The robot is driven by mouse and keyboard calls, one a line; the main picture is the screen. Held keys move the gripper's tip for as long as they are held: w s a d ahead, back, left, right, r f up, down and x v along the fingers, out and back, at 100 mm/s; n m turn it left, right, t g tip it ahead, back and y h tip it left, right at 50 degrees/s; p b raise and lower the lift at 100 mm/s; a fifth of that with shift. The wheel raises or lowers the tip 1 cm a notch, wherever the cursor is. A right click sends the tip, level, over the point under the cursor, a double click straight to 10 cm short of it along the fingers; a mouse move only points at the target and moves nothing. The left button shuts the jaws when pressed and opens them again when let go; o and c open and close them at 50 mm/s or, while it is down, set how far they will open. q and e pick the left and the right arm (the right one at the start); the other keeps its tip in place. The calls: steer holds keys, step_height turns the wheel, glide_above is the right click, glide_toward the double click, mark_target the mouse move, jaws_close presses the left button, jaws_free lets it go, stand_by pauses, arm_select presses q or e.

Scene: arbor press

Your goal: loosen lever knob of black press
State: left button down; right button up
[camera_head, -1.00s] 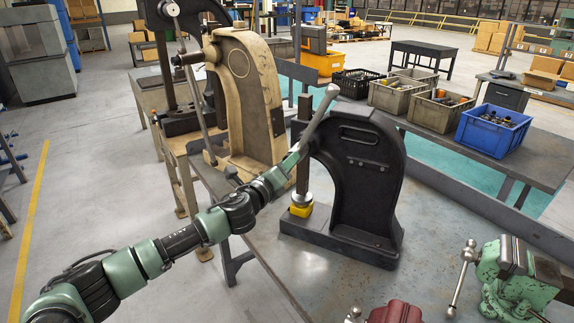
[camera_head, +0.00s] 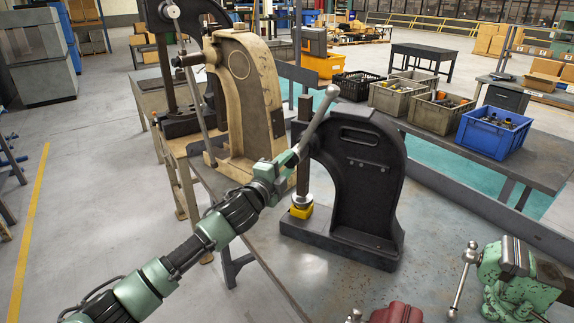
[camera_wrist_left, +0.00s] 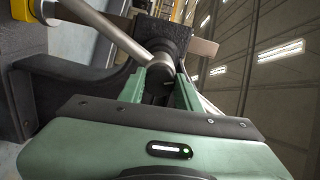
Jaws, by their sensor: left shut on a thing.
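The black press (camera_head: 368,185) stands on the workbench with its lever (camera_head: 320,117) slanting up to the right. My left gripper (camera_head: 293,158) is at the lever's hub, on the left side of the press head. In the left wrist view, its two green fingers (camera_wrist_left: 160,88) are shut on the dark round lever knob (camera_wrist_left: 160,74). The lever (camera_wrist_left: 112,32) passes just beyond the knob there. The fingers hide part of the knob, and in the head view the gripper covers it. My right gripper is not in view.
A yellow block (camera_head: 300,211) sits under the black press's ram. A beige press (camera_head: 245,100) stands close behind, to the left. A green vise (camera_head: 515,275) and a red vise (camera_head: 396,312) are at the front right. The bench between is clear.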

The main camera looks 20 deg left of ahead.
arm_select(q)
steer(key=shift+n, duration=0.9)
steer(key=shift+f, duration=0.1)
steer(key=c, duration=1)
jaws_free()
steer(key=s+a+b, duration=0.1)
steer(key=s+b, duration=0.2)
steer(key=s, duration=0.4)
steer(key=shift+s+a, duration=0.15)
steer(key=shift+s, duration=0.2)
